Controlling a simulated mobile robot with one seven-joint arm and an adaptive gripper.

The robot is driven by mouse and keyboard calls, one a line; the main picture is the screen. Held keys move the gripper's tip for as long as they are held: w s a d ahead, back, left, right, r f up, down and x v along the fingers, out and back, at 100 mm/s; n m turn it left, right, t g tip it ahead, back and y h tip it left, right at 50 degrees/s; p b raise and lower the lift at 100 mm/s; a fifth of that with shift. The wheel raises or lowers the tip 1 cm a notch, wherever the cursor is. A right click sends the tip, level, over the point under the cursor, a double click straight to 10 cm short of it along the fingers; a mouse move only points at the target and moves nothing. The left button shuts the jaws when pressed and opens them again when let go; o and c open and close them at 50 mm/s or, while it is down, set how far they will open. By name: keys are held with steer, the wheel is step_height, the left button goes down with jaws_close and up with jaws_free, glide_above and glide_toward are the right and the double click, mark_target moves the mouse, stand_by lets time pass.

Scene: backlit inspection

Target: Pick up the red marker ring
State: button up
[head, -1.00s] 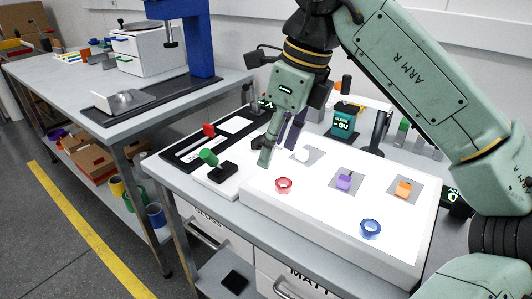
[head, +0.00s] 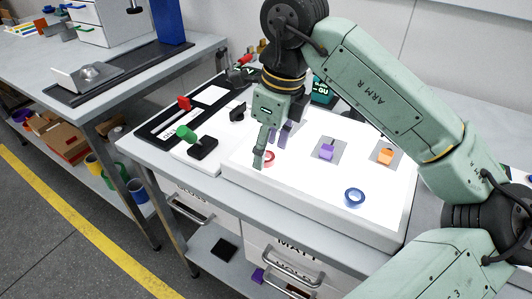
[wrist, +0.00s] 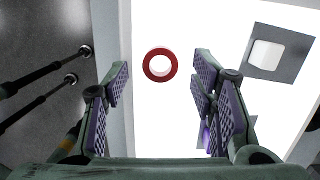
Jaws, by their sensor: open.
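The red marker ring (wrist: 146,66) lies flat on the bright white light panel (wrist: 165,120), ahead of and between my gripper's fingers in the wrist view. In the head view the ring (head: 270,160) is partly hidden behind a finger. My gripper (wrist: 161,76) is open and empty, its purple-padded fingers spread on either side of the ring's line. In the head view my gripper (head: 270,148) points down over the panel's left part, close to the ring. I cannot tell its exact height above the panel.
A white block (wrist: 266,54) sits on a grey square right of the ring. A purple block (head: 327,152), orange block (head: 386,157) and blue ring (head: 354,198) lie farther right on the panel. A green-headed object (head: 186,133) stands left of the panel.

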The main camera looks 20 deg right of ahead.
steer(key=shift+w+a+f, duration=0.1)
steer(key=shift+f, duration=0.55)
steer(key=shift+c, duration=0.4)
steer(key=c, duration=0.8)
steer(key=shift+r, duration=0.15)
